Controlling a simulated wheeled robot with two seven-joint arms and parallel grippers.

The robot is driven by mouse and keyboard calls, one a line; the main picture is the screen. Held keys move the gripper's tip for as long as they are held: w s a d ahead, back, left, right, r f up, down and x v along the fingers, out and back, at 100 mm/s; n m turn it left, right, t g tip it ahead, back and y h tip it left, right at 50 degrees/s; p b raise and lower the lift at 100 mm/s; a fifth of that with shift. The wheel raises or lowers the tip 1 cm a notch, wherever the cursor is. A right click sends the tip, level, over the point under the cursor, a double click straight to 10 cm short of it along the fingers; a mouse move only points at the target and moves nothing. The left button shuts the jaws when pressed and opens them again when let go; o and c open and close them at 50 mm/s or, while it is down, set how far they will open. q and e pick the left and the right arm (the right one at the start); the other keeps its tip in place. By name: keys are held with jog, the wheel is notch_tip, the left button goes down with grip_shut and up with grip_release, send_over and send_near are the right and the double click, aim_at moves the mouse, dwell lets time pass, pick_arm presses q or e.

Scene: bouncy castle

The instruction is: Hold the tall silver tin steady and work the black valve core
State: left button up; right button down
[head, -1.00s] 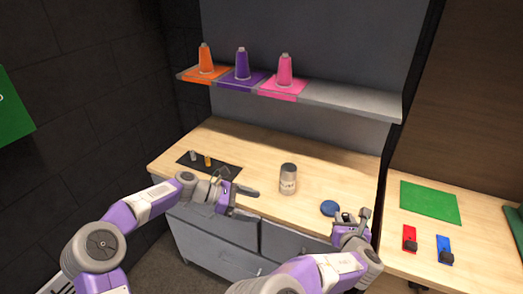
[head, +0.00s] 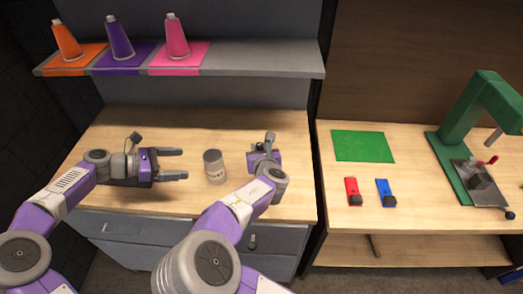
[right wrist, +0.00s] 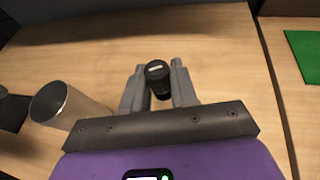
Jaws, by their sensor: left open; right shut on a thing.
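The tall silver tin (head: 214,167) stands upright on the wooden worktop, and its side shows at the left in the right wrist view (right wrist: 68,106). My left gripper (head: 182,164) is open and empty. Its two fingers point right towards the tin, with a small gap between them and it. My right gripper (head: 264,148) is to the right of the tin. In the right wrist view its fingers are shut on the black valve core (right wrist: 158,80), a short dark cylinder with a pale mark on its end. The core is hard to make out in the head view.
A shelf (head: 255,72) above holds orange (head: 67,42), purple (head: 119,38) and pink (head: 176,37) cones. On the right bench are a green mat (head: 363,146), red (head: 352,190) and blue (head: 383,192) tools and a green press (head: 460,120). Worktop in front of the tin is clear.

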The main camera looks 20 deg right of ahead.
aim_at(215, 167)
jog(key=a+r+m+h, duration=0.1)
jog(key=a+r, duration=0.1)
jog(key=a, duration=0.7)
jog(key=a+r+m+h, duration=0.1)
jog(key=a+r, duration=0.2)
jog(key=a, duration=0.5)
pick_arm(q)
jog(key=x, duration=1.2)
jog(key=shift+w, duration=0.1)
pick_arm(e)
notch_tip(215, 167, up, 12)
jog(key=w+d+n+y, duration=0.1)
jog(key=w, duration=0.1)
jog(key=shift+w+f+n+y, duration=0.15)
jog(key=shift+n+y, duration=0.15)
pick_arm(q)
jog(key=c, duration=1.1)
jog(key=shift+c, duration=0.2)
pick_arm(e)
jog(key=d+f, duration=0.3)
jog(key=f, duration=0.7)
jog(key=shift+s+f, duration=0.35)
jog(key=shift+f, duration=0.05)
